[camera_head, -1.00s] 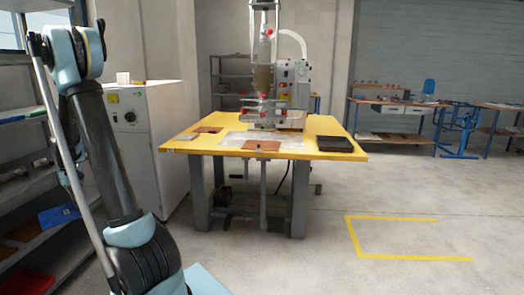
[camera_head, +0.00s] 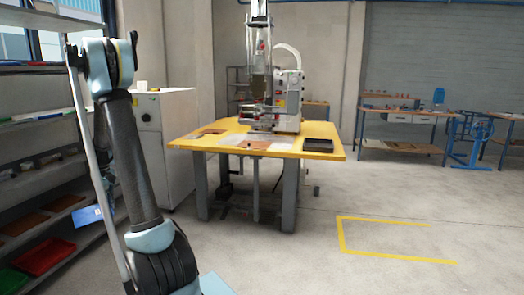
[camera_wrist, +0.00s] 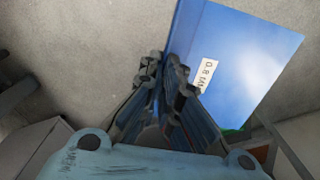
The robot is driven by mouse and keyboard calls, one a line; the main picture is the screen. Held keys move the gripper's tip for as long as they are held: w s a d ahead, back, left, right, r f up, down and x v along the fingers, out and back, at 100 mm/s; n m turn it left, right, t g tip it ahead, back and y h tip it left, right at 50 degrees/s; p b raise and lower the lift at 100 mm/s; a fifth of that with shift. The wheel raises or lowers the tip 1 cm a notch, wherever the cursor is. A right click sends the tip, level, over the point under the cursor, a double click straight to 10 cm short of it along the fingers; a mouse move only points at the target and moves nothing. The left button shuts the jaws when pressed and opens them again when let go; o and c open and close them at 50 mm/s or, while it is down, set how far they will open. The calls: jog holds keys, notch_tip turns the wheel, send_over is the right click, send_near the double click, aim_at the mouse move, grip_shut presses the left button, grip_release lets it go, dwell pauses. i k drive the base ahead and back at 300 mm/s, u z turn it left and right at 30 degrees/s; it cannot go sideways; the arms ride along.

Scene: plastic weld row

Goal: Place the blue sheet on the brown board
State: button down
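The blue sheet (camera_wrist: 240,60) fills the upper right of the wrist view, with a white label on its face. My gripper (camera_wrist: 168,70) is shut on its edge. In the head view the sheet (camera_head: 87,215) shows small at the left, beside the shelf; my arm hides the gripper there. A brown board (camera_head: 254,145) lies on the grey plate at the front of the yellow table (camera_head: 320,150), well away from the sheet. A second brown piece (camera_head: 211,131) lies at the table's left.
A welding machine (camera_head: 288,100) stands on the table, with a black tray (camera_head: 318,145) at its right. A shelf with a red bin (camera_head: 42,257) and brown sheets (camera_head: 62,203) is close at the left. A white cabinet (camera_head: 178,130) stands behind my arm. The floor at right is clear.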

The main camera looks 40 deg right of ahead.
aim_at(254, 143)
jog(key=z, duration=0.15)
jog(key=k, duration=0.1)
jog(key=z, duration=1.65)
jog(key=i, duration=1)
